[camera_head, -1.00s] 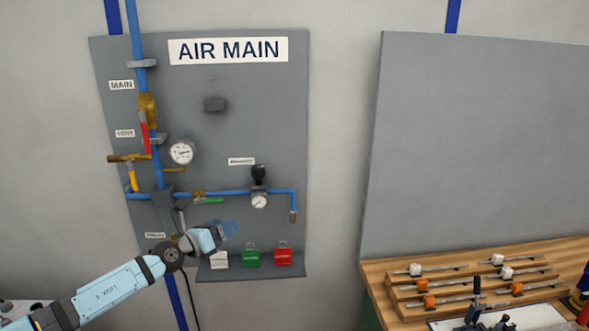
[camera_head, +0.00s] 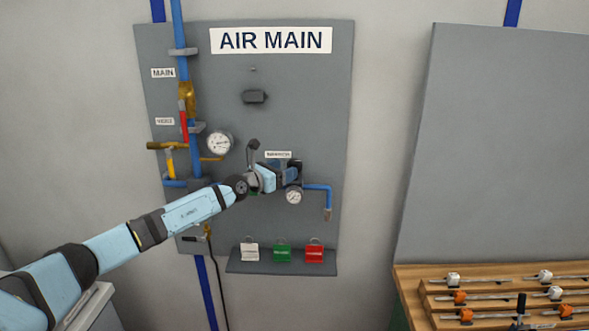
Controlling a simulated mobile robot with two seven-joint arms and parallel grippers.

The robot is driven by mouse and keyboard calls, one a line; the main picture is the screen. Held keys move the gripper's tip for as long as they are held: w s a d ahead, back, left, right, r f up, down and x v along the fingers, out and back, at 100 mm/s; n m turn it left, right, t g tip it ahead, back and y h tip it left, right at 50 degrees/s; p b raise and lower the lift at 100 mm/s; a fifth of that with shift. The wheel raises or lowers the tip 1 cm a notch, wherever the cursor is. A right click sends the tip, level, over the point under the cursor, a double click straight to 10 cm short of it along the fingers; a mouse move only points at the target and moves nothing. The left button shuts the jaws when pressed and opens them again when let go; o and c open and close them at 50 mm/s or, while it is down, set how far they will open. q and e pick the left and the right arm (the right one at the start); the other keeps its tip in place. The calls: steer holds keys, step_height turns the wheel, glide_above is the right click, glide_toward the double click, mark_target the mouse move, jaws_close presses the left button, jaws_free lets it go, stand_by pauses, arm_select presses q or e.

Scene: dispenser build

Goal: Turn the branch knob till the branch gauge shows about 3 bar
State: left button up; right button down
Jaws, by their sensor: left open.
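The branch gauge (camera_head: 294,196) is a small round white dial on the blue branch pipe, too small to read. The black branch knob (camera_head: 295,168) sits just above it and is partly hidden by my left gripper. My left gripper (camera_head: 290,174) is open, with its fingers at the knob. I cannot tell whether they touch it. The BRANCH label (camera_head: 278,155) is just above the gripper. My right gripper is not in view.
A larger gauge (camera_head: 219,143), a red-handled valve (camera_head: 184,122) and a yellow-handled valve (camera_head: 170,162) are on the left of the panel (camera_head: 310,100). White (camera_head: 250,251), green (camera_head: 282,252) and red (camera_head: 315,252) padlocks stand on a lower ledge. A wooden rack (camera_head: 420,300) is at right.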

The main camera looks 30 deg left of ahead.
mark_target(294, 165)
arm_select(q)
steer(key=b+x, duration=0.1)
steer(key=x, duration=0.3)
steer(key=shift+w+f, duration=0.1)
steer(key=shift+f, duration=0.05)
steer(key=shift+w+d, duration=0.1)
steer(key=shift+w, duration=0.35)
steer(key=shift+b, duration=0.35)
steer(key=c, duration=0.9)
